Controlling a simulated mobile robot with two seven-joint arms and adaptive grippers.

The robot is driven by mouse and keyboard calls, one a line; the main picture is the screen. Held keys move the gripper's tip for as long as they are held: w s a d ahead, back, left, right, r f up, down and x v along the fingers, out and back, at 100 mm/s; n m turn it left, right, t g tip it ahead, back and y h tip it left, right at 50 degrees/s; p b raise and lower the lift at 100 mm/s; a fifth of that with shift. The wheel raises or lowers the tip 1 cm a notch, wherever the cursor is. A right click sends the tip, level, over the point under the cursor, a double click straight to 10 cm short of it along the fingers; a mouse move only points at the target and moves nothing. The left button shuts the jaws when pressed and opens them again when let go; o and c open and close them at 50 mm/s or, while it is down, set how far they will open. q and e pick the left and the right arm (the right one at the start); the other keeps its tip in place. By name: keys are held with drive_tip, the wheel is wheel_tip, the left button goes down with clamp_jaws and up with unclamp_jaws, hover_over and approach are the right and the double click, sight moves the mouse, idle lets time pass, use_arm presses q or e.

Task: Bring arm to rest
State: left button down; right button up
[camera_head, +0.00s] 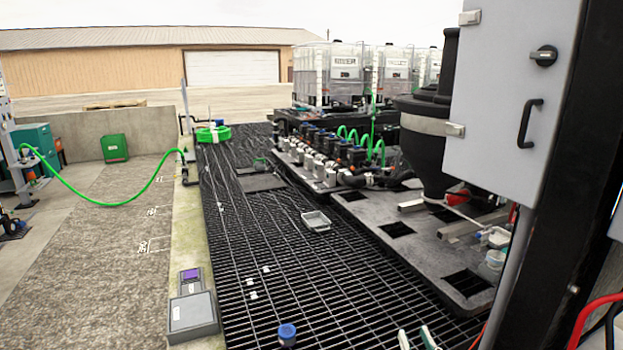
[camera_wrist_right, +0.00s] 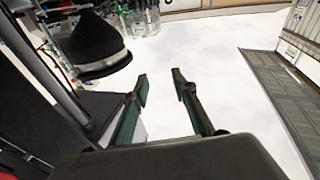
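My right gripper (camera_head: 416,338) shows at the bottom edge of the head view, right of centre, with only its two pale and green fingertips in the picture. In the right wrist view my right gripper (camera_wrist_right: 160,83) has its two dark green fingers spread apart, with nothing between them. Pale, bright ground shows behind the gap. The rest of the right arm is hidden below the head view. My left gripper and arm do not show in either view.
A grey cabinet (camera_head: 510,90) and black post stand close on the right. A black hopper (camera_head: 425,140) hangs above a grey platform (camera_head: 395,215). A grey tray (camera_head: 316,221) and blue-capped object (camera_head: 287,334) are on the black grating (camera_head: 270,245). A scale-like device (camera_head: 192,312) sits left.

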drive_tip(key=s+f+n+g, duration=0.2)
drive_tip(key=s+f+g, duration=0.7)
drive_tip(key=s+f, duration=1.3)
wheel_tip(320, 180, down, 4)
drive_tip(key=shift+s+f, duration=0.1)
drive_tip(key=shift+s, duration=0.2)
drive_tip(key=shift+a, duration=0.1)
